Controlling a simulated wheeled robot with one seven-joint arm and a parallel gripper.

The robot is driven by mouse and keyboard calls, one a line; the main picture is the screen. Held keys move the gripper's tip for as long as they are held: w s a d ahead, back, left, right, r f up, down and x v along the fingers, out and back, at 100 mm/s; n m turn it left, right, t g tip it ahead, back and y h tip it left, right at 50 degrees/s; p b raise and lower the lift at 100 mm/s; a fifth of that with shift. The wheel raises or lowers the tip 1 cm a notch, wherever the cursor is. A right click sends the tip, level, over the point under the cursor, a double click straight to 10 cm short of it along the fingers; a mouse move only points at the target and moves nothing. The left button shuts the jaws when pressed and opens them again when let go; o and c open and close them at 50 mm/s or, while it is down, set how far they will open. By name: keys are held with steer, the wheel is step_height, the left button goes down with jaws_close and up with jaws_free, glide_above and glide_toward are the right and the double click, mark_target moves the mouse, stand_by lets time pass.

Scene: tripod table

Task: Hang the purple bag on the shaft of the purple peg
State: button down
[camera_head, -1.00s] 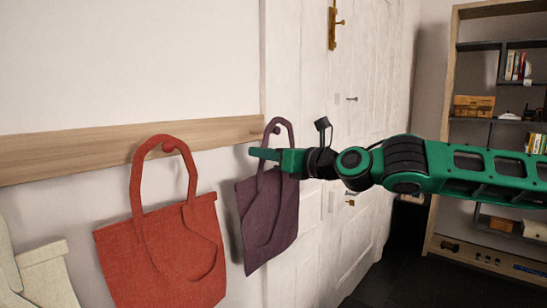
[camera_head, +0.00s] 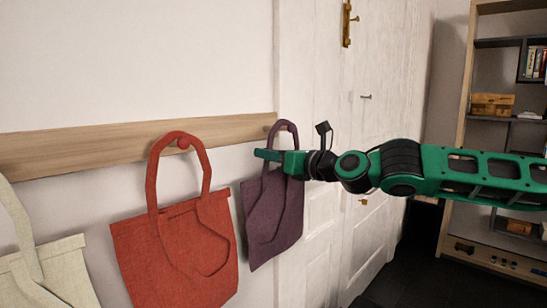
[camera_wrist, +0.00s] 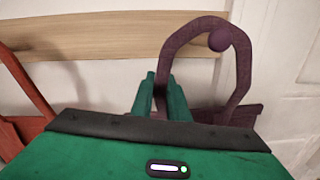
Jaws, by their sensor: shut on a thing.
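The purple bag (camera_head: 270,220) hangs upright at the right end of the wooden rail, its handle a tall loop. My gripper (camera_head: 265,154) reaches in from the right at the handle's lower part. In the wrist view my gripper (camera_wrist: 160,85) is shut on the left strap of the bag's handle (camera_wrist: 243,75). The purple peg (camera_wrist: 219,41) shows its round head inside the top of the loop, close under the strap. Its shaft is hidden, so I cannot tell whether the strap rests on it.
The wooden rail (camera_head: 80,150) runs along the wall. A red bag (camera_head: 175,245) hangs on a red peg (camera_head: 183,143) left of the purple bag. A cream bag (camera_head: 50,275) is farther left. A white door (camera_head: 330,200) and a shelf unit (camera_head: 460,130) stand to the right.

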steer(key=shift+f, duration=0.25)
